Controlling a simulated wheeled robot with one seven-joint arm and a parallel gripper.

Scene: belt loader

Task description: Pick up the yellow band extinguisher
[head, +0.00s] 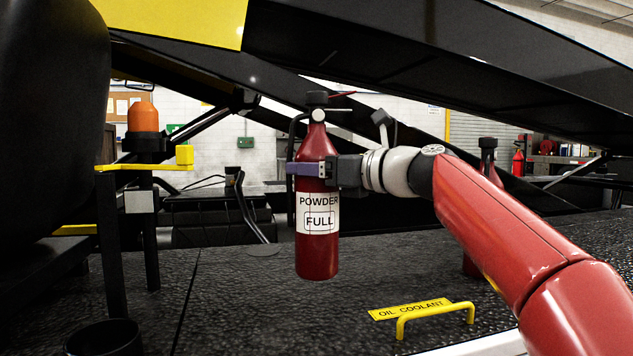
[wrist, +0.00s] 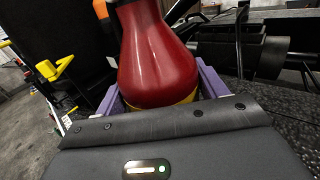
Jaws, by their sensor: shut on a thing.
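A red extinguisher (head: 317,262) with a white label reading POWDER and FULL stands upright near the middle of the head view. My gripper (head: 306,169) comes from the right and is shut on its upper body, below the shoulder. In the wrist view the red extinguisher (wrist: 155,60) sits between the purple fingers, and a yellow band shows beside them. In the head view the fingers hide that band. Whether its base touches the dark deck is hard to tell.
A second red extinguisher (head: 471,265) stands on the deck (head: 250,310), mostly behind my arm. A yellow handle (head: 436,315) with an OIL COOLANT plate is in front. An orange beacon (head: 142,117) on a post is at left. A dark sloping beam (head: 440,70) hangs above.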

